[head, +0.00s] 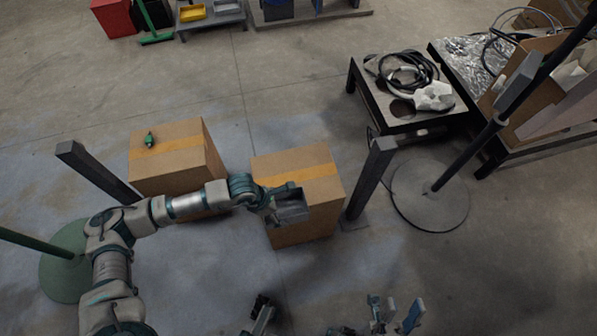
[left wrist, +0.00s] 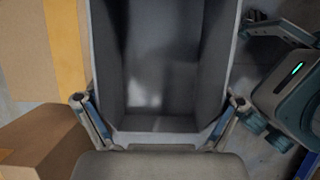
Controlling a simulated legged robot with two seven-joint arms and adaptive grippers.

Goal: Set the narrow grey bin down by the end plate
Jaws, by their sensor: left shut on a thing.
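The narrow grey bin (head: 291,209) is held at the front of the right-hand cardboard box, level with its upper part. In the left wrist view the bin (left wrist: 165,70) fills the middle, and its inside looks empty. My left gripper (head: 274,203) is shut on the bin's near end wall, with a finger at each side in the wrist view (left wrist: 160,122). My right gripper (head: 394,314) shows only partly at the bottom edge; its jaw opening is unclear. I cannot make out for certain which part is the end plate.
Two taped cardboard boxes (head: 178,165) (head: 308,225) stand between dark posts (head: 98,172) (head: 370,178). A green connector-like piece (head: 149,139) lies on the left box. A low black table (head: 400,100) holds cables. A round-based stand (head: 430,200) stands at right. Floor in front is mostly clear.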

